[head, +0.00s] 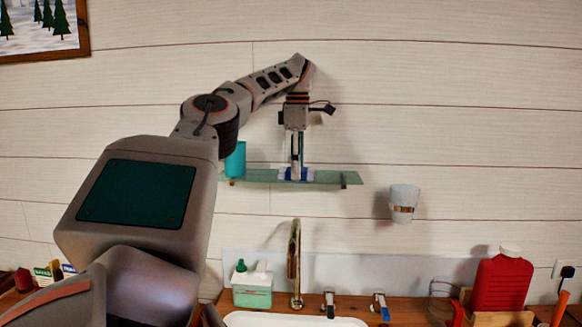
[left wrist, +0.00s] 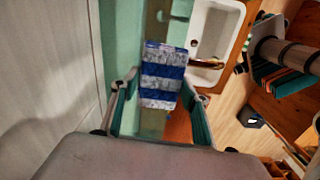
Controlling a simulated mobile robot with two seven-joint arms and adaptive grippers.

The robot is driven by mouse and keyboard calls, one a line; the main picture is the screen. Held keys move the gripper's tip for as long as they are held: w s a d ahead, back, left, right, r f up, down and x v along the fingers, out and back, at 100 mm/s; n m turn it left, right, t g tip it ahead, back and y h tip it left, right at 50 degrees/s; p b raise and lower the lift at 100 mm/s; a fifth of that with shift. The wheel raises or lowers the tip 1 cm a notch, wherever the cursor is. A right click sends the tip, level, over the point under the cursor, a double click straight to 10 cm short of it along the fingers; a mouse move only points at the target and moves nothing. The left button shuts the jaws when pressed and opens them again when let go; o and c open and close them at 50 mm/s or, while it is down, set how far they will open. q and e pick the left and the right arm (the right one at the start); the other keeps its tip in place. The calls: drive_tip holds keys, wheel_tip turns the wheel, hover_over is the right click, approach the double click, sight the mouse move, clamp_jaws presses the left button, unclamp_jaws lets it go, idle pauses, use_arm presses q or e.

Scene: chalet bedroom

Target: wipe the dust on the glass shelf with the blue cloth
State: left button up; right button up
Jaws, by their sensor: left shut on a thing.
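The glass shelf (head: 330,178) is a narrow greenish pane on the wall above the sink. My left gripper (head: 297,167) points down at the middle of the shelf. It is shut on the blue cloth (head: 284,174), which is pressed flat at the shelf's top surface. In the left wrist view the blue and white striped cloth (left wrist: 162,76) spans between the two fingers. Part of the greenish shelf (left wrist: 124,30) shows beside it. I cannot make out dust clearly on the glass. My right gripper is not in view.
A teal cup (head: 236,160) stands at the shelf's left end. A white cup (head: 403,200) hangs in a wall holder to the right. Below are the tap (head: 295,262), sink (head: 270,320), soap dispenser (head: 252,288) and a red bottle (head: 502,283).

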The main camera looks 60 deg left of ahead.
use_arm(q)
drive_tip(key=shift+w+d, duration=0.65)
drive_tip(key=shift+w, duration=0.2)
drive_tip(key=shift+r, duration=0.1)
drive_tip(key=shift+r, duration=1.45)
drive_tip(key=shift+s+f, duration=0.1)
